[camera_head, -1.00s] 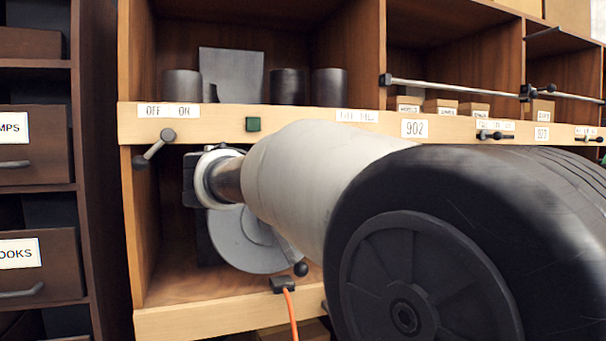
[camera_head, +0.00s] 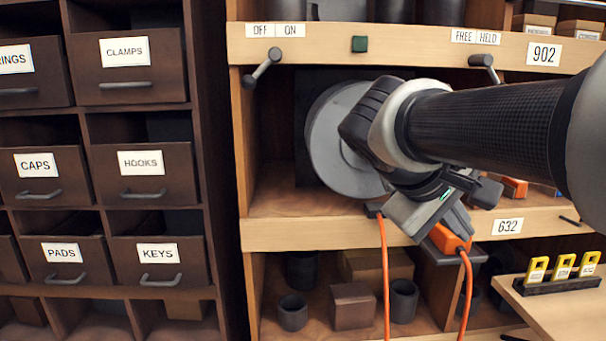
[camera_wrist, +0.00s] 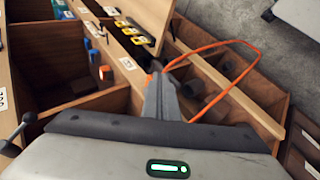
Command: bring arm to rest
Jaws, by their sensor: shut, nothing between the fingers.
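My arm reaches in from the right in the head view, and my gripper (camera_head: 445,222) points down in front of the shelf edge. It is shut and empty. In the wrist view the closed fingers (camera_wrist: 158,88) point away over the shelf unit. A large grey disc (camera_head: 333,145) stands in the upper bay behind my wrist, its right side hidden by it. An orange plug-like piece (camera_head: 447,239) with an orange cable shows just below the fingers; I cannot tell whether they touch.
Wooden shelf bays surround my gripper. A lever (camera_head: 262,67) sticks out under the OFF/ON label. Orange cables (camera_head: 386,275) hang in front of the lower bay. Yellow-tagged pieces (camera_head: 563,267) stand on a ledge at right. Dark labelled drawers (camera_head: 123,72) fill the left.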

